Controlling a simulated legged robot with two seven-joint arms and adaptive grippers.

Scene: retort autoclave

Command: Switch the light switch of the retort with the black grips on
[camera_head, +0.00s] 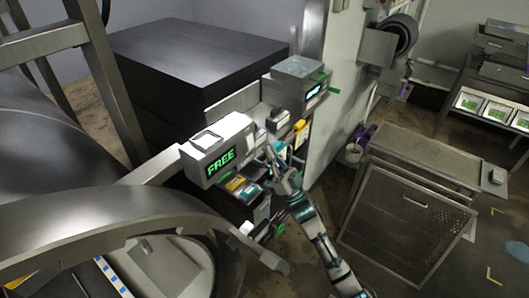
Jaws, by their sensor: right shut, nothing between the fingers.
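A large grey metal retort (45,150) with a wide round rim (120,222) fills the left side. A white control box (200,140) with a green "FREE" display stands right of it. A second grey box (297,78) with a small lit display is farther back. My right gripper (274,152) is shut and empty, just right of the "FREE" box, in front of small panel parts. I cannot tell whether it touches them. I cannot make out the light switch or the black grips for certain; the gripper may hide part of the panel. My left gripper is out of view.
A large black block (200,50) stands behind the boxes. A perforated metal basket (405,220) stands on the right, with a cart holding green-lit panels (497,108) behind it. Some floor (490,255) is clear at the lower right.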

